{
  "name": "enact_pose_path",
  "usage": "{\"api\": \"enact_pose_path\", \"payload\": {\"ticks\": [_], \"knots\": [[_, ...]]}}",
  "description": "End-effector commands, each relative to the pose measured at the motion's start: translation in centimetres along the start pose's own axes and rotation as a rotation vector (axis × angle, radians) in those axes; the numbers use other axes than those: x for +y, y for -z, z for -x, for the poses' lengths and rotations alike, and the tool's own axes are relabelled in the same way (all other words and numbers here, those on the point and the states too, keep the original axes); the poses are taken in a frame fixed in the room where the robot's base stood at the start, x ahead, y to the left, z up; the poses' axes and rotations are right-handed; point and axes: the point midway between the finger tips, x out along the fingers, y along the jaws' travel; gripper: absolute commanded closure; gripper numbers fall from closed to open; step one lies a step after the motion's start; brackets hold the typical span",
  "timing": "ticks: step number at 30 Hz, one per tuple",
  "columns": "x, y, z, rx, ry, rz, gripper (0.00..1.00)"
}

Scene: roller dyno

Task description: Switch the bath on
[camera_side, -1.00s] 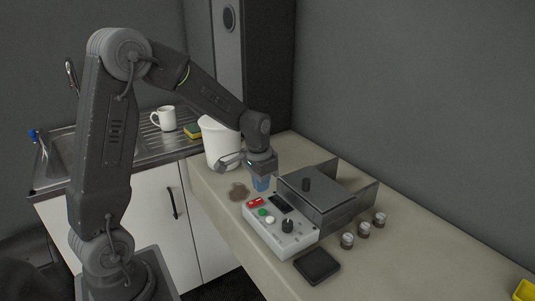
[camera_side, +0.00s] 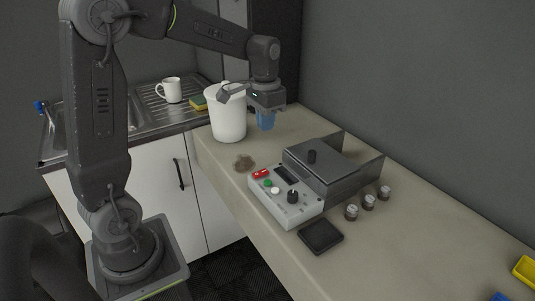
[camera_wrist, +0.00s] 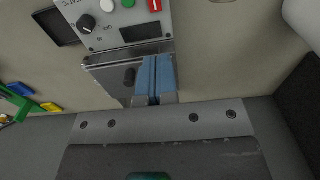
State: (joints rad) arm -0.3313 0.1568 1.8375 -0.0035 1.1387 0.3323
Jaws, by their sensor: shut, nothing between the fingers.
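The bath (camera_side: 325,165) is a grey metal box with a black-knobbed lid, on the counter. Its pale control box (camera_side: 290,207) stands in front. On that box are a bright red switch (camera_side: 260,174), a green button (camera_side: 268,183), a white button (camera_side: 275,191), a black dial (camera_side: 292,196) and a dark display (camera_side: 286,174). The red switch (camera_wrist: 155,5) shows a white mark in the wrist view, at the top edge. I cannot tell its position. My gripper (camera_side: 266,121) has blue fingers, shut and empty, raised behind and clear of the control box. They also show in the wrist view (camera_wrist: 156,75).
A white container (camera_side: 228,115) stands left of my gripper. A brown stain (camera_side: 243,162) lies near the control box. Several small capped jars stand right of the box, and a black tray (camera_side: 320,236) lies in front. A sink with a mug (camera_side: 169,90) is at left.

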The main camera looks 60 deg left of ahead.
Motion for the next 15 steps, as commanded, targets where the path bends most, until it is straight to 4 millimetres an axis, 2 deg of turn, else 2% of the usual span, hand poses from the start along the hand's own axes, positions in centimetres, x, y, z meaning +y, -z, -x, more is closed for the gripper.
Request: {"api": "enact_pose_path", "payload": {"ticks": [9,15], "knots": [[0.1,-0.1,-6.6,-0.006,-0.002,-0.001,1.00],[0.0,0.0,-10.1,-0.003,-0.001,-0.001,1.00]]}}
